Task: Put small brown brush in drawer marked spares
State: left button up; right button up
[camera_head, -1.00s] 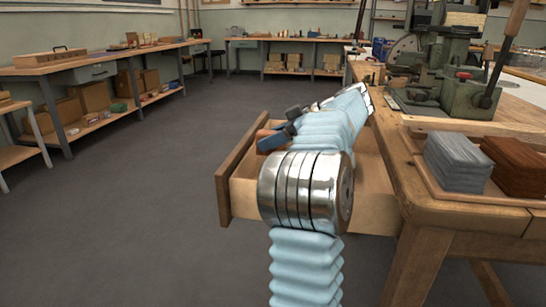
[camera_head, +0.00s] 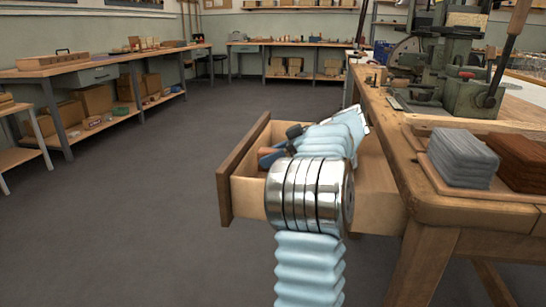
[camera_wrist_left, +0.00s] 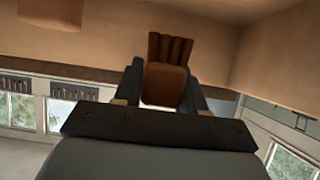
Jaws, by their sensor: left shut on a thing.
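The small brown brush (camera_wrist_left: 166,84) is between the two dark fingers of my left gripper (camera_wrist_left: 163,92) in the left wrist view, with its dark tufts pointing up in the picture. The gripper is shut on it. In the head view, my left gripper (camera_head: 272,157) is within the outline of an open wooden drawer (camera_head: 236,182), behind its front panel. My silver wrist and pale blue arm cover much of the drawer's inside. No drawer marking is readable. My right gripper is not in view.
The drawer sticks out from the left side of a wooden workbench (camera_head: 440,208). A grey stack (camera_head: 462,158) and a red-brown stack (camera_head: 520,162) lie on a tray on it, with a green machine (camera_head: 470,95) behind. The floor at left is clear.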

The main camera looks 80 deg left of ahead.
pick_arm(q)
jog(key=shift+f, duration=0.3)
jog(key=o, duration=1.1)
jog(key=shift+r+p, duration=0.3)
jog(key=shift+r, duration=0.2)
jog(key=shift+r+p, duration=0.55)
jog(key=shift+p, duration=0.05)
jog(key=v, duration=0.4)
jog(key=p+v, duration=0.1)
jog(key=v, duration=0.6)
jog(key=shift+w+d+f+p, duration=0.15)
jog(key=shift+w+d+p, duration=0.05)
jog(key=shift+w+p, duration=0.15)
